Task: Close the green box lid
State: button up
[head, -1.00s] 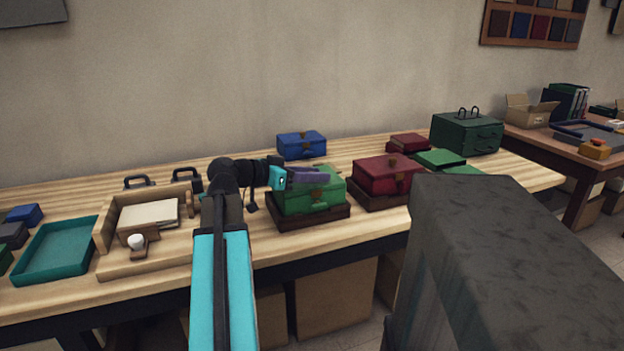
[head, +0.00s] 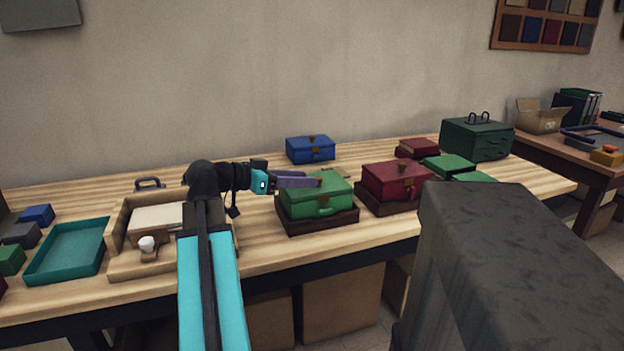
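The green box (head: 322,206) stands on a dark brown base (head: 330,219) near the front edge of the wooden table. Its lid (head: 334,188) looks down on the box, with a clasp at the front; whether it is fully flush I cannot tell. My gripper (head: 317,182) reaches in from the left, its purple fingers over the left part of the lid and hiding some of it. The fingers overlap in this view, so their gap is not visible. I cannot tell whether they touch the lid.
A red box (head: 392,181) on a dark base stands close on the right. A blue box (head: 310,150) is behind. A wooden tray (head: 118,222) and a teal tray (head: 70,250) lie to the left. A dark green case (head: 475,140) stands at the back right.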

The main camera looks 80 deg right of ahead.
jog(key=v, duration=0.7)
jog(key=shift+s+r+p, duration=0.1)
jog(key=shift+p, duration=0.25)
